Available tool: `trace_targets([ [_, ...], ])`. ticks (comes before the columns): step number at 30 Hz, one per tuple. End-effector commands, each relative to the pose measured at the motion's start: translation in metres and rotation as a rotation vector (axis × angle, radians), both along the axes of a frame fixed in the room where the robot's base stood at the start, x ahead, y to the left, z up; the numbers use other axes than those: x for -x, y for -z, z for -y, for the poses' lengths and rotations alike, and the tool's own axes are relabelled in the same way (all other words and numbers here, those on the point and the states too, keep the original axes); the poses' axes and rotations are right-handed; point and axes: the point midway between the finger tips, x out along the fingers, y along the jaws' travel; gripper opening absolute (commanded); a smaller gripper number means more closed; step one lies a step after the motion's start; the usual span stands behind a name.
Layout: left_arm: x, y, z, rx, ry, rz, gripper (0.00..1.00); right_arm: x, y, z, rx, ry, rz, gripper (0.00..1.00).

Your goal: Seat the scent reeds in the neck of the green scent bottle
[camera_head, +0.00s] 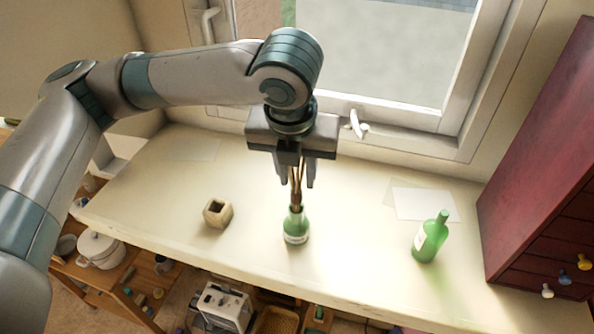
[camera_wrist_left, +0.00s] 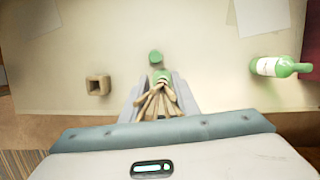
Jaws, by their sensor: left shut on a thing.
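The green scent bottle (camera_head: 295,236) stands upright on the pale counter, with a white label near its base. My left gripper (camera_head: 295,183) is above it, pointing down and shut on the brown scent reeds (camera_head: 296,194). The reeds' lower ends meet the bottle's neck in the head view; whether they are inside it or just in front, I cannot tell. In the left wrist view the reeds (camera_wrist_left: 158,103) fan out between the fingers, with green parts of the bottle (camera_wrist_left: 155,57) beyond them. My right gripper is not in view.
A second green bottle (camera_head: 430,240) with a white label stands to the right. A small square beige holder (camera_head: 217,212) with a hole sits to the left. A dark red drawer cabinet (camera_head: 540,170) bounds the right side. Paper sheets (camera_head: 425,204) lie near the window.

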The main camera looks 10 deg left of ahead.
Motion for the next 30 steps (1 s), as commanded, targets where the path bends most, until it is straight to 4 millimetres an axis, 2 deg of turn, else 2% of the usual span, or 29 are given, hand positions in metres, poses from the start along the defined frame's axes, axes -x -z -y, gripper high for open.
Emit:
trace_targets([
  [26,0.0,0.019,0.0,0.0,0.0,-0.001,0.07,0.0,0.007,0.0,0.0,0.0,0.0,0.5],
  [27,0.0,0.018,0.0,0.0,0.0,-0.001,0.33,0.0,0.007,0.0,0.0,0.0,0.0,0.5],
  [29,0.0,0.018,0.0,0.0,0.0,-0.001,0.47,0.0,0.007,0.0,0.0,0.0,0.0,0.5],
  [30,0.0,0.018,0.0,0.0,0.0,-0.001,0.5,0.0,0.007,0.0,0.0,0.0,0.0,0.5],
])
